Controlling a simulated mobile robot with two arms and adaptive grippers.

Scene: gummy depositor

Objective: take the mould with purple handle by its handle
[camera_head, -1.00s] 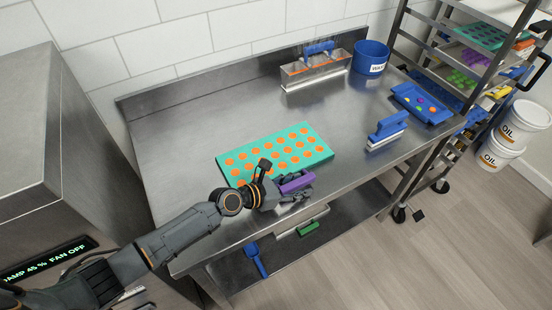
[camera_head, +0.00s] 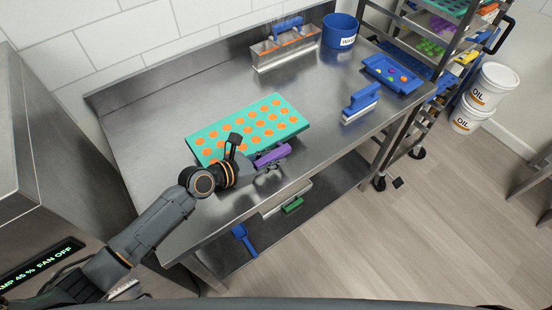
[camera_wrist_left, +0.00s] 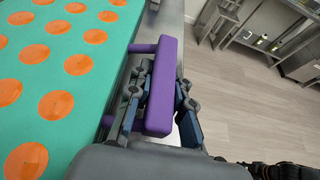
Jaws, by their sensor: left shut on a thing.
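The mould with the purple handle is a teal slab (camera_head: 277,99) with rows of orange-filled cavities, lying flat on the steel table in the head view. Its purple handle (camera_head: 272,154) sticks out from the near right side; it also shows in the left wrist view (camera_wrist_left: 166,55). My left gripper (camera_head: 266,162) is at the handle. In the wrist view the fingers of this gripper (camera_wrist_left: 160,95) are on either side of the purple bar, closed on it. The mould's edge (camera_wrist_left: 109,63) lies left of the fingers. My right gripper is not in view.
A metal hopper with a blue handle (camera_head: 265,60) and a blue waste bucket (camera_head: 331,34) stand at the back. A blue-handled scraper (camera_head: 360,101) and a blue tray (camera_head: 405,85) lie to the right. A wheeled rack holding trays stands beyond the table. Table space right of the mould is clear.

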